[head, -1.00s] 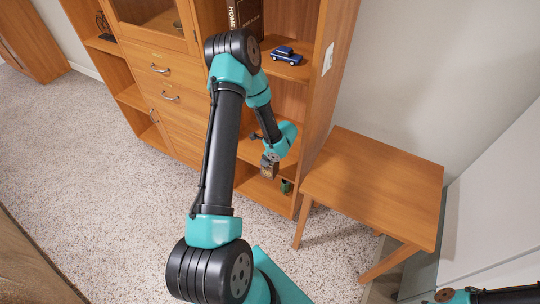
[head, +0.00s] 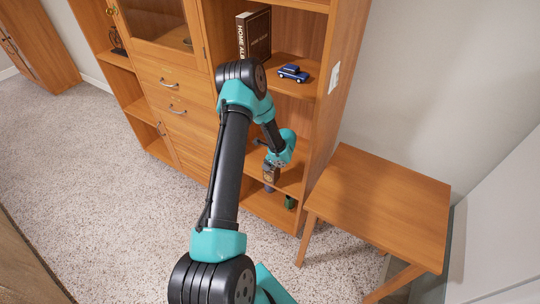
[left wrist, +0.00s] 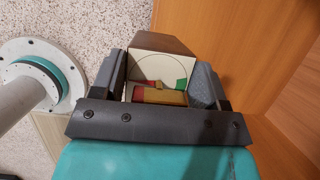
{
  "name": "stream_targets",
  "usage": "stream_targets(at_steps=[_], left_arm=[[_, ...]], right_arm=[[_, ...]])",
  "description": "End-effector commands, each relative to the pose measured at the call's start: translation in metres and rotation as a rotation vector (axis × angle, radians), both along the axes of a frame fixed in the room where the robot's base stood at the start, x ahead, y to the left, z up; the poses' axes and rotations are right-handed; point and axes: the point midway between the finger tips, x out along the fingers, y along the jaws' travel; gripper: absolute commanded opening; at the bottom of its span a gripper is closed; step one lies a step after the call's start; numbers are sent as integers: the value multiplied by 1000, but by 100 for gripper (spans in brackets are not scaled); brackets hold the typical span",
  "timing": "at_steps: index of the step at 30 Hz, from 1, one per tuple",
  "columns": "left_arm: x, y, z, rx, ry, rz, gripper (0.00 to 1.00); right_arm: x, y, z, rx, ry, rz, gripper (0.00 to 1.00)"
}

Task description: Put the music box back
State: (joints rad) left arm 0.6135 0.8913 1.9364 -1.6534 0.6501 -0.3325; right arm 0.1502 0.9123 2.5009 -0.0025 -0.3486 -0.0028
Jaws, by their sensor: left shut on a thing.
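The music box (left wrist: 160,72) is a small box with pale inner walls, a yellow-and-red piece and green and red marks inside. It sits between the two dark fingers of my left gripper (left wrist: 158,85), which is shut on it. In the head view the small dark box (head: 271,174) hangs below my left gripper (head: 272,163), in front of the lower open shelves of the wooden cabinet (head: 318,130). I cannot tell if it touches a shelf. My right gripper is out of view.
A dark book (head: 256,36) and a blue toy car (head: 293,73) stand on a higher shelf. A small green object (head: 290,202) is on the bottom shelf. A bare wooden table (head: 385,200) stands right of the cabinet. The carpet (head: 110,190) in front is clear.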

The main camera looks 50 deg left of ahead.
Motion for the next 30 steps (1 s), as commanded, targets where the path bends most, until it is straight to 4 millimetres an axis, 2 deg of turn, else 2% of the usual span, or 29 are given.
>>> stream_targets(at_steps=[6, 13, 30], left_arm=[[29, 33, -4, 2, -3, 2, 9], [53, 60, -7, 2, -2, 1, 9], [63, 73, -8, 1, -1, 1, 9]], right_arm=[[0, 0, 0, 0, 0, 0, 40], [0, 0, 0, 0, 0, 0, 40], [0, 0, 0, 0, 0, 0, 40]])
